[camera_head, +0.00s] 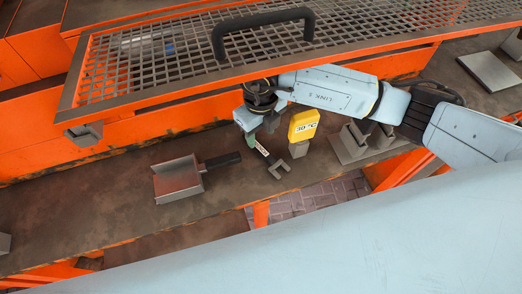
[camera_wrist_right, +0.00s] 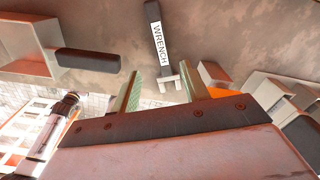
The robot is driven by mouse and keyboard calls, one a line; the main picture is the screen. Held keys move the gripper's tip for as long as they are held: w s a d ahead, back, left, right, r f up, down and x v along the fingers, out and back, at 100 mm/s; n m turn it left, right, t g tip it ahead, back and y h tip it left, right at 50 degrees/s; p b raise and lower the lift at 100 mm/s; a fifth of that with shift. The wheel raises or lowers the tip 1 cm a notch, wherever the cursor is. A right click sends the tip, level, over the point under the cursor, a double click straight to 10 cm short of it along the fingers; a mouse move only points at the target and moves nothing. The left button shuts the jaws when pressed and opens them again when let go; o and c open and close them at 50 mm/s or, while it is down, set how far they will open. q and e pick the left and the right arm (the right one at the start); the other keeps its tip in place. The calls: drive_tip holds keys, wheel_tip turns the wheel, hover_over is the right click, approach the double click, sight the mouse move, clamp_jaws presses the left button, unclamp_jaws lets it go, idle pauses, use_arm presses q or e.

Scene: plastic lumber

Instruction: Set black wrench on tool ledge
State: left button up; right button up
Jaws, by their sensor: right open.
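The black wrench (camera_head: 277,169) has a grey open jaw end and a white label. It appears to lie on the brown, worn ledge (camera_head: 110,205), below my right gripper (camera_head: 259,135). In the right wrist view the wrench (camera_wrist_right: 158,42) shows its dark handle and its label reading "WRENCH". The right gripper (camera_wrist_right: 163,90) is open there, with its two greenish fingers apart and the wrench's jaw end seen between their tips. I cannot tell whether the fingers touch it. In the head view, the gripper hides part of the wrench's handle. My left gripper is not in view.
A metal scoop-like tool (camera_head: 180,182) with a black handle lies left of the wrench. A yellow "30 °C" display (camera_head: 303,125) stands close to the right. Metal brackets (camera_head: 352,143) stand further right. An orange-framed mesh cover (camera_head: 190,57) with a black handle overhangs behind.

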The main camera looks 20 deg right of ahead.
sight(262, 150)
drive_tip(key=f, duration=0.7)
drive_tip(key=shift+d+f, duration=0.1)
drive_tip(key=shift+d, duration=0.15)
drive_tip(key=shift+c, duration=0.2)
clamp_jaws()
